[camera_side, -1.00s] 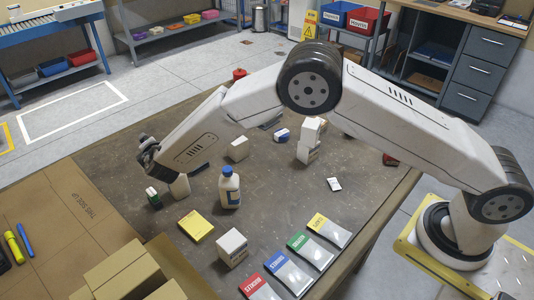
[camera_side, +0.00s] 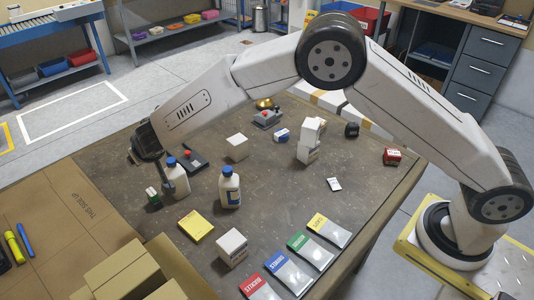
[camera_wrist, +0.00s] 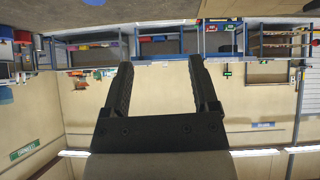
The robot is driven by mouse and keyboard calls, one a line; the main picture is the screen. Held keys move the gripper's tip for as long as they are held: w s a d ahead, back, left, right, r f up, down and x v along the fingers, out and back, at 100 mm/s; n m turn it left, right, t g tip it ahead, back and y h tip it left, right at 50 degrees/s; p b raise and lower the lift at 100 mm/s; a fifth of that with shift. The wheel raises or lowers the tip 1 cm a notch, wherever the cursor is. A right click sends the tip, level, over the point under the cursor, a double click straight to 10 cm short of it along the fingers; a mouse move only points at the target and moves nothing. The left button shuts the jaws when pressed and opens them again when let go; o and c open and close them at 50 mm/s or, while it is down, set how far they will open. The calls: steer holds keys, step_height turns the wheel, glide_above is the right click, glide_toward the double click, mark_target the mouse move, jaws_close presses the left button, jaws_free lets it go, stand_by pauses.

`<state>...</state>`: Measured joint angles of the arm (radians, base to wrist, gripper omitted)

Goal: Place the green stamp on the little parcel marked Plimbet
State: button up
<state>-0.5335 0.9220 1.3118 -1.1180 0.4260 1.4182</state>
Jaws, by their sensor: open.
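A small dark block with green and white parts (camera_side: 153,197) stands at the left of the table in the side view; I cannot tell whether it is the green stamp. Small white boxes stand near the middle (camera_side: 237,148) and near the front (camera_side: 232,248), with others stacked (camera_side: 311,142) at the right. Their print is too small to read, so I cannot tell which is marked Plimbet. My gripper (camera_side: 142,155) is above the table's left part, above and behind the green-and-white block. In the wrist view my gripper (camera_wrist: 161,72) is open, with nothing between its fingers.
Two blue-capped bottles (camera_side: 230,187) (camera_side: 176,181) stand close to the block. A yellow box (camera_side: 196,226) and several flat coloured packets (camera_side: 288,273) lie in front. A red-buttoned device (camera_side: 189,160) is behind. Cardboard (camera_side: 70,225) covers the left side.

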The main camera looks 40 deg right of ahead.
glide_toward(152, 192)
steer(key=x, duration=0.3)
steer(key=shift+f+m, duration=0.1)
steer(key=shift+m, duration=0.2)
steer(key=shift+x, duration=1.3)
steer(key=shift+w+f, duration=0.1)
steer(key=shift+x, duration=2.45)
